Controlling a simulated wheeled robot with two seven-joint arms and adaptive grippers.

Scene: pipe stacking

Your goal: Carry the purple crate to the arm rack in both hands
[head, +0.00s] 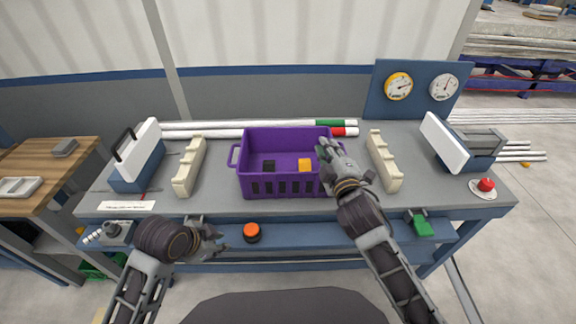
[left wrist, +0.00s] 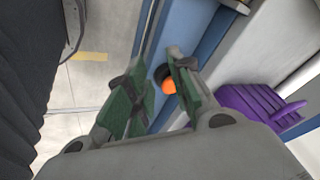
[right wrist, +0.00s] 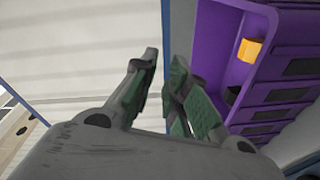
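The purple crate (head: 290,143) stands upright in the middle of the workbench, with a black cube (head: 268,166) and a yellow cube (head: 305,165) inside. Its left handle (head: 233,157) is free. My right gripper (head: 325,151) is at the crate's right end; in the right wrist view its fingers (right wrist: 165,62) are apart with nothing visible between them, beside the crate wall (right wrist: 212,40). The right handle is hidden. My left gripper (head: 220,240) is open and empty, low before the bench, well away from the crate. I cannot tell which thing is the arm rack.
Cream notched supports (head: 189,167) (head: 385,162) stand either side of the crate. White pipes (head: 205,131) lie behind it. An orange-topped button (head: 252,231) is near my left gripper. A red button (head: 486,185) is at the right edge. Gauges (head: 398,85) stand at the back.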

